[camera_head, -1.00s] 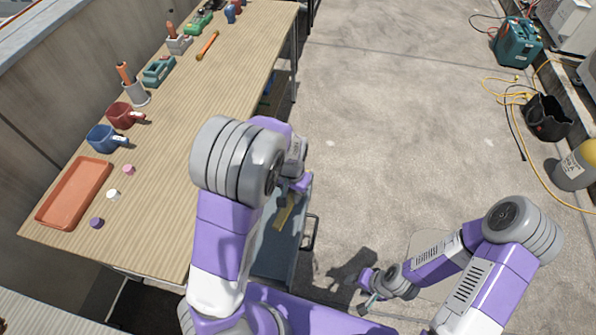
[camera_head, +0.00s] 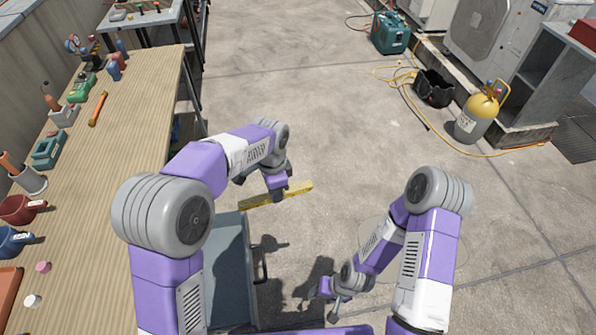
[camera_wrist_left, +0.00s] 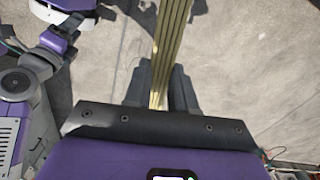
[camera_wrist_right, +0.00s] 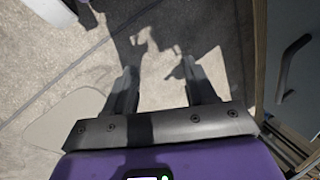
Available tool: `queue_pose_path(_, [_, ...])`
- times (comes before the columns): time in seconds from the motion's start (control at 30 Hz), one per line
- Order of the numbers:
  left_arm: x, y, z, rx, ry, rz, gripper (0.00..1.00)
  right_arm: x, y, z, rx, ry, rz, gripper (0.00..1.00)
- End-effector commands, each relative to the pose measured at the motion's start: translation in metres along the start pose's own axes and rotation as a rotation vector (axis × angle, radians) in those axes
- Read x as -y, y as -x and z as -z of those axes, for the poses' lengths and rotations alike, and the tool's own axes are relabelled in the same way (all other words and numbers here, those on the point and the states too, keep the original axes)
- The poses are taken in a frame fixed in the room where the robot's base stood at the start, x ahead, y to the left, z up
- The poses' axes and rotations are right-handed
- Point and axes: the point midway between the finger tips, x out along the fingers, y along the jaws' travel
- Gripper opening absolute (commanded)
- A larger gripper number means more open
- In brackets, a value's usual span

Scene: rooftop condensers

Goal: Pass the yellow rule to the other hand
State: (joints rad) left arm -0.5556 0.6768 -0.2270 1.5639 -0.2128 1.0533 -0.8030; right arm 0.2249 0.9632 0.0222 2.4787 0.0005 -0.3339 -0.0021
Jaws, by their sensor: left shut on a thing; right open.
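The yellow rule (camera_head: 296,190) is a long flat bar held level in the air, right of the workbench. My left gripper (camera_head: 277,192) is shut on it near its middle, and the rule sticks out on both sides. In the left wrist view the rule (camera_wrist_left: 172,40) runs up and away between the fingers (camera_wrist_left: 160,92). My right gripper (camera_head: 330,298) is lower and nearer, apart from the rule. In the right wrist view its fingers (camera_wrist_right: 162,88) are spread and empty, with bare floor and shadows beyond.
The wooden workbench (camera_head: 120,130) along the left carries mugs, tools and an orange-handled tool (camera_head: 98,108). Open floor lies ahead.

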Motion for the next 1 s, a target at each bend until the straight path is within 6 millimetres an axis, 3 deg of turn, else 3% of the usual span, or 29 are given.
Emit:
queue_pose_path(0.17, [0.000, 0.000, 0.000, 0.000, 0.002, 0.000, 0.00, 0.009, -0.001, 0.036, 0.010, 0.139, 0.018, 0.55])
queue_pose_path(0.27, [0.000, 0.000, 0.000, -0.001, 0.003, 0.000, 0.00, 0.021, 0.004, 0.069, 0.024, 0.287, 0.042, 0.55])
queue_pose_path(0.47, [0.000, 0.000, 0.000, -0.001, 0.004, 0.000, 0.00, 0.050, 0.034, 0.139, 0.045, 0.619, 0.120, 0.55])
queue_pose_path(0.57, [0.000, 0.000, 0.000, -0.001, 0.004, 0.000, 0.00, 0.065, 0.058, 0.170, 0.047, 0.790, 0.170, 0.55])
queue_pose_path(0.77, [0.000, 0.000, 0.000, -0.001, 0.004, 0.001, 0.00, 0.096, 0.126, 0.221, 0.020, 1.147, 0.283, 0.55])
queue_pose_path(1.0, [0.000, 0.000, 0.000, -0.001, 0.004, 0.001, 0.00, 0.125, 0.229, 0.255, -0.061, 1.593, 0.427, 0.55])
